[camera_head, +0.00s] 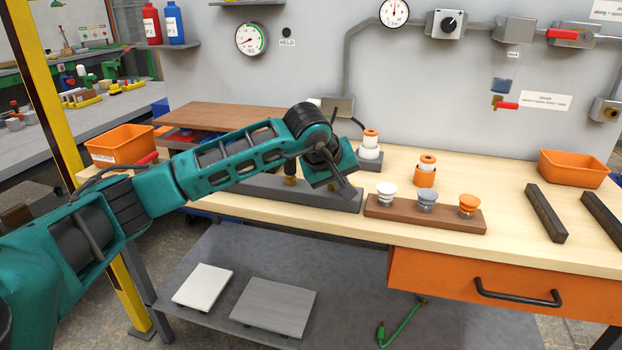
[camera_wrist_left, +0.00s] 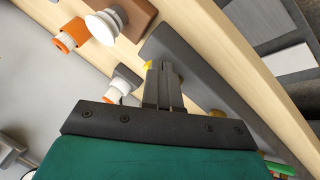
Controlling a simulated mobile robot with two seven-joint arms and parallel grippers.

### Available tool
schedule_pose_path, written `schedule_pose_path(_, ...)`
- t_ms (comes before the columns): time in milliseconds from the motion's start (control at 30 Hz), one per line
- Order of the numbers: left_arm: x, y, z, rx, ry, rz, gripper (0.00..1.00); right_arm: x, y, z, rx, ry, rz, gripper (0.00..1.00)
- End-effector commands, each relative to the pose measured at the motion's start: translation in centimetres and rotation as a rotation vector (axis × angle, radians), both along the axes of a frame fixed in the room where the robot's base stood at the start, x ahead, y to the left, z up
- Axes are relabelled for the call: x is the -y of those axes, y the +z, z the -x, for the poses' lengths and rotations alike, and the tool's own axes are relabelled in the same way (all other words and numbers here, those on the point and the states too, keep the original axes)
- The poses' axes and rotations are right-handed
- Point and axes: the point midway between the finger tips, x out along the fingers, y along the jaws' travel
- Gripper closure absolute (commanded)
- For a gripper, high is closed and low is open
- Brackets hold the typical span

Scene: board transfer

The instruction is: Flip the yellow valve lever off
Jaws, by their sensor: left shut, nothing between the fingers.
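My left gripper (camera_head: 346,187) reaches in from the left over a dark grey base block (camera_head: 300,196) on the workbench. Its two fingers are together and empty, and they also show in the left wrist view (camera_wrist_left: 164,66). In that view a small yellow piece (camera_wrist_left: 148,65) shows at the side of the fingertips, mostly hidden by them. Another small yellow piece (camera_wrist_left: 215,112) shows on the other side of the fingers.
A brown rack (camera_head: 380,212) with white, grey and orange knobs stands right of the block. Stacked white-and-orange pieces (camera_head: 370,144) stand behind. Dark bars (camera_head: 545,213) and an orange bin (camera_head: 574,168) are at the right. Bare bench top lies between.

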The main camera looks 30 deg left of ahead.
Motion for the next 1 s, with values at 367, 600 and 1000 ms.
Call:
schedule_pose_path(367, -1.1, 0.0, -0.4, 0.0, 0.002, 0.0, 1.0, -0.1, -0.3, 0.0, -0.004, -0.005, -0.004, 0.35)
schedule_pose_path(600, -1.7, 0.0, -0.7, 0.0, 0.003, -0.003, 1.0, 0.1, -0.5, 0.0, -0.007, -0.007, -0.002, 0.35)
schedule_pose_path(1000, -1.8, 0.0, -0.5, 0.0, 0.005, -0.005, 1.0, 0.3, -0.6, 0.2, -0.01, -0.002, 0.006, 0.35)
